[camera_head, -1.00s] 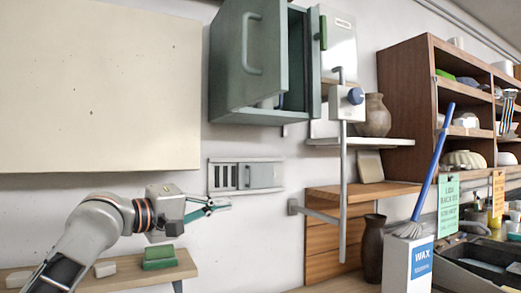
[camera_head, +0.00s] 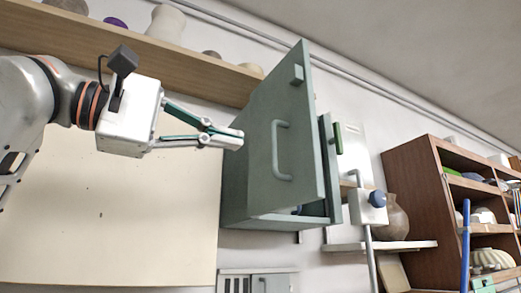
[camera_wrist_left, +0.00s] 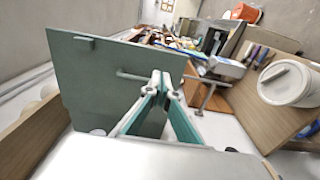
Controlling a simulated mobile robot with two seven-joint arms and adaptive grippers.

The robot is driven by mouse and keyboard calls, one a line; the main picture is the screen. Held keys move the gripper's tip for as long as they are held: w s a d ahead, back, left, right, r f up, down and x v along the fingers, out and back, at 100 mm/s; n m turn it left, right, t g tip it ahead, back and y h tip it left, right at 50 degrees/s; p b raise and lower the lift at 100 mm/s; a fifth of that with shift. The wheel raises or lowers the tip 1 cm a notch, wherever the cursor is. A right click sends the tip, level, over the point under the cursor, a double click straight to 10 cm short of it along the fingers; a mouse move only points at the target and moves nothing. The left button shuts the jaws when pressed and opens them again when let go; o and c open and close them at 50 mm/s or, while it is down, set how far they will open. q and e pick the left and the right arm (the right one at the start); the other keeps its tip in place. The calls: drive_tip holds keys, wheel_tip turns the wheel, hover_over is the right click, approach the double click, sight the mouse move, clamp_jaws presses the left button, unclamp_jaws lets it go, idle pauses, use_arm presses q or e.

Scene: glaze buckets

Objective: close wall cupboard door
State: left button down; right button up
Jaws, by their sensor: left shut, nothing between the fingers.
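The wall cupboard (camera_head: 236,190) is grey-green and hangs on the white wall. Its door (camera_head: 300,120) stands ajar, with a gap at its right edge where part of the inside shows. A bar handle (camera_head: 279,150) is on the door's outer face; the door (camera_wrist_left: 95,80) and handle (camera_wrist_left: 130,76) also show in the left wrist view. My left gripper (camera_head: 238,138) is shut and empty, its tips left of the handle in the head view. In the left wrist view the closed tips (camera_wrist_left: 160,82) overlap the door's edge; I cannot tell whether they touch it. My right gripper is not in view.
A wooden shelf (camera_head: 130,58) with pots runs above the arm. A cream board (camera_head: 100,220) is on the wall below.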

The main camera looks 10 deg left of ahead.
sight(308, 159)
use_arm(q)
drive_tip(key=p+x, duration=0.2)
drive_tip(key=x, duration=1.1)
drive_tip(key=shift+w+d, duration=0.2)
